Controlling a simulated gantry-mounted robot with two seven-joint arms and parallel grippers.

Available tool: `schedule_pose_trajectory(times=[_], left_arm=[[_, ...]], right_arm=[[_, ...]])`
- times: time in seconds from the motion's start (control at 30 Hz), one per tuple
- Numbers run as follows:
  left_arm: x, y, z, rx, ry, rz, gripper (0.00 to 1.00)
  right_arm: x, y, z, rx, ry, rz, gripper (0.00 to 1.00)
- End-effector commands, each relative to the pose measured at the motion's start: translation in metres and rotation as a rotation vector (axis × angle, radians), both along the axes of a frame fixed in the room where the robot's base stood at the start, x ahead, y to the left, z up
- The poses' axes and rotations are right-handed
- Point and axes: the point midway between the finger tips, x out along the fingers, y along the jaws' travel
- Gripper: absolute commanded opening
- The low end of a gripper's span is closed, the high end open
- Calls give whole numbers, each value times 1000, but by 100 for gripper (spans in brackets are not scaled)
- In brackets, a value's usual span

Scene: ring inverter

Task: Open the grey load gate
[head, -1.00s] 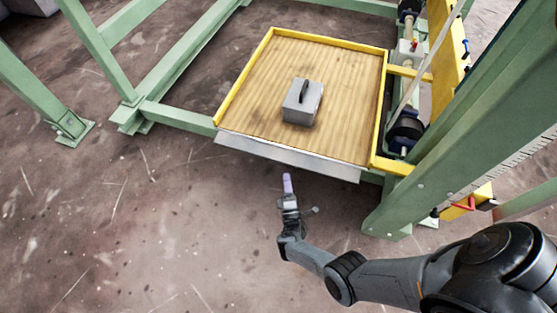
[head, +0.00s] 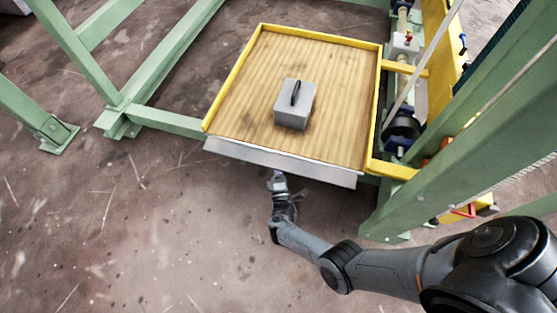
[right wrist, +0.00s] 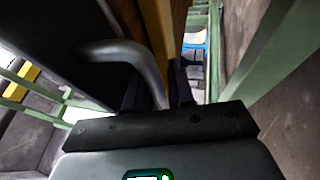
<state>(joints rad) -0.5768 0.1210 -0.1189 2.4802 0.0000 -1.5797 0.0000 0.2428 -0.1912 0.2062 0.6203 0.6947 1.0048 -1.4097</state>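The grey load gate (head: 280,163) is a long metal strip along the front edge of the yellow-framed wooden platform (head: 235,110). Its front face is mostly hidden from the head view. My right gripper (head: 277,178) is just under the gate's lower edge, and its fingertips are hidden there. In the right wrist view, a curved grey bar handle (right wrist: 125,52) sticks out from a dark panel (right wrist: 60,45). The bar runs down between the spread fingers of my right gripper (right wrist: 157,90). I cannot tell whether they touch it. My left gripper is not in view.
A grey block (head: 294,104) with a black handle stands on the platform. Green frame beams (head: 165,120) stand to the left and a green post (head: 440,160) to the right. The floor (head: 130,235) in front is clear.

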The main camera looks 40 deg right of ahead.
Motion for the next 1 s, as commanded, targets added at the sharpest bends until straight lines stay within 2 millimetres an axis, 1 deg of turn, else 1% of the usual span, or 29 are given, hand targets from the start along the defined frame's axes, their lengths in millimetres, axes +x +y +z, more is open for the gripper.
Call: schedule_pose_trajectory(times=[0.27, 0.37, 0.4, 0.43, 0.57, 0.67, 0.8, 0.9, 1.0], left_arm=[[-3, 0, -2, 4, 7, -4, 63], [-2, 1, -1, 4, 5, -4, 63], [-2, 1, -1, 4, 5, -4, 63], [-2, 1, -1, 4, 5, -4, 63], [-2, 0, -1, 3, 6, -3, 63], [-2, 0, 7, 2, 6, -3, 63], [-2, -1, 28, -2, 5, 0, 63], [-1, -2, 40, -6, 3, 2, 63], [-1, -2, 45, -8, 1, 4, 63]], right_arm=[[1, 0, 1, 0, -1, 1, 23], [1, 0, 1, 0, -1, 1, 9], [1, 1, 1, 0, -1, 1, 3], [1, 1, 1, 0, -1, 1, 0], [1, 0, 1, 0, -1, 1, 0], [1, 1, 6, 17, 9, 2, 0], [-1, 3, 12, 79, 50, 1, 0], [-2, 5, 12, 121, 77, 0, 0], [-3, 5, 10, 150, 95, 0, 0]])
